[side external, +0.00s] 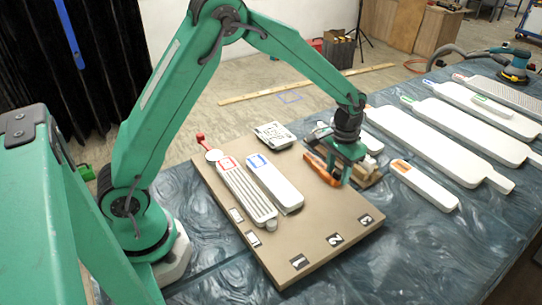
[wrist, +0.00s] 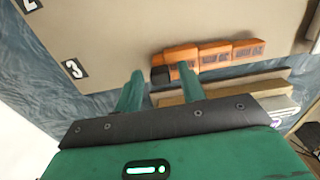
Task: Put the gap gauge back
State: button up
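An orange, segmented long piece with a dark end, likely the gap gauge, lies near the right edge of the tan board in the side view (side external: 321,170). It also shows in the wrist view (wrist: 215,54). My gripper (side external: 345,180) is low beside it, pointing down.
A white ridged piece with a red handle (side external: 245,190), a white blue-marked piece (side external: 275,180) and a pale grey piece (side external: 274,135) lie on the board. Several long white panels (side external: 430,145) cover the table's right. The front right of the blue table (side external: 420,245) is clear.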

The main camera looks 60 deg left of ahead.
jog(key=shift+r, duration=0.15)
notch_tip(320, 180, up, 12)
dwell(0.9)
dwell(0.5)
jog(key=s+a+r+t, duration=0.35)
jog(key=s+r, duration=0.55)
jog(key=s, duration=0.4)
jog(key=s+a+f+t, duration=0.2)
jog(key=s+a, duration=0.1)
jog(key=s, duration=0.9)
jog(key=shift+s, duration=0.25)
dwell(0.3)
